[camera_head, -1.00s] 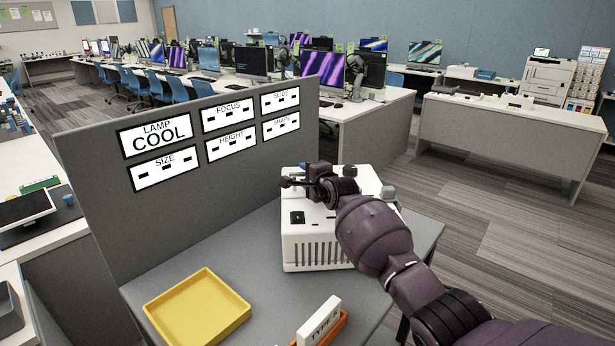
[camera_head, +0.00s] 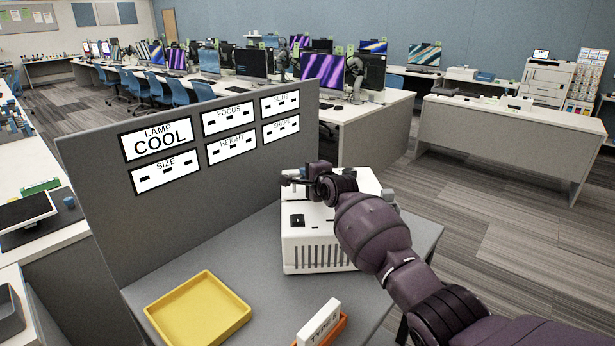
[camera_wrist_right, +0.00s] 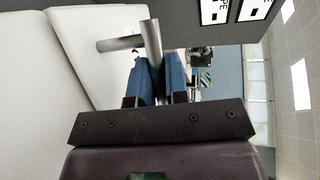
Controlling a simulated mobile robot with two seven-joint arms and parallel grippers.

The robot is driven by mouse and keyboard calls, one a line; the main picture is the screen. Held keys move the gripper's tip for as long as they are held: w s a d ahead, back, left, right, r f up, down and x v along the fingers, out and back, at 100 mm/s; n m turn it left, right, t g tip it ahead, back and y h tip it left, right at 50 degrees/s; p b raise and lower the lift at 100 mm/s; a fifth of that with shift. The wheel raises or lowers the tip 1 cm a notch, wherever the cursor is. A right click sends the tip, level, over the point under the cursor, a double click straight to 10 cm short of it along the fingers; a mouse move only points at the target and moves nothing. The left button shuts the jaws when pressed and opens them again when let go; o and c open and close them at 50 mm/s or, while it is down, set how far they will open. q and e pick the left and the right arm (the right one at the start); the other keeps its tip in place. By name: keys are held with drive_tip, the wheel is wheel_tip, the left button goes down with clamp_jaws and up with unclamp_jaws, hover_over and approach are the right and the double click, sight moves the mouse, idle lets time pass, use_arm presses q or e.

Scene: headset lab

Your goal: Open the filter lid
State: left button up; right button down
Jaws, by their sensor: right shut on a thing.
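A white box-shaped machine (camera_head: 312,247) with slotted vents stands on the grey table. My right arm reaches over it from the right. My right gripper (camera_head: 292,179) is at the machine's upper left edge. In the right wrist view, its blue fingers (camera_wrist_right: 158,82) are shut on a silver T-shaped handle (camera_wrist_right: 150,38), whose stem meets a white panel (camera_wrist_right: 82,35). A seam or edge runs down the white surface beside it. My arm hides much of the machine's top, so I cannot tell how far the lid stands open. My left gripper is not in view.
A grey partition (camera_head: 100,225) with label panels stands behind the table, left of the machine. A yellow tray (camera_head: 150,310) and an orange holder with a white card (camera_head: 318,322) sit at the table's front. The grey tabletop (camera_head: 240,250) between tray and machine is bare.

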drive_tip(key=shift+w+r+g+p, duration=0.3)
drive_tip(key=shift+r+g+p, duration=0.25)
drive_tip(key=shift+r, duration=0.3)
drive_tip(key=shift+w+r+g, duration=0.25)
drive_tip(key=shift+w+r+m+g+h+p, duration=0.2)
drive_tip(key=shift+w+m+g+h+p, duration=0.15)
drive_tip(key=shift+g, duration=0.25)
drive_tip(key=shift+w+r+g+b, duration=0.2)
drive_tip(key=shift+w+g+b, duration=0.2)
drive_tip(key=shift+w+r+m+g+b, duration=0.2)
drive_tip(key=shift+w+m+g+b, duration=0.15)
drive_tip(key=shift+w+g+b, duration=0.25)
drive_tip(key=shift+w+r+b, duration=0.2)
drive_tip(key=shift+r+b, duration=0.1)
drive_tip(key=shift+b, duration=0.2)
drive_tip(key=shift+w+r, duration=0.15)
drive_tip(key=shift+r, duration=0.15)
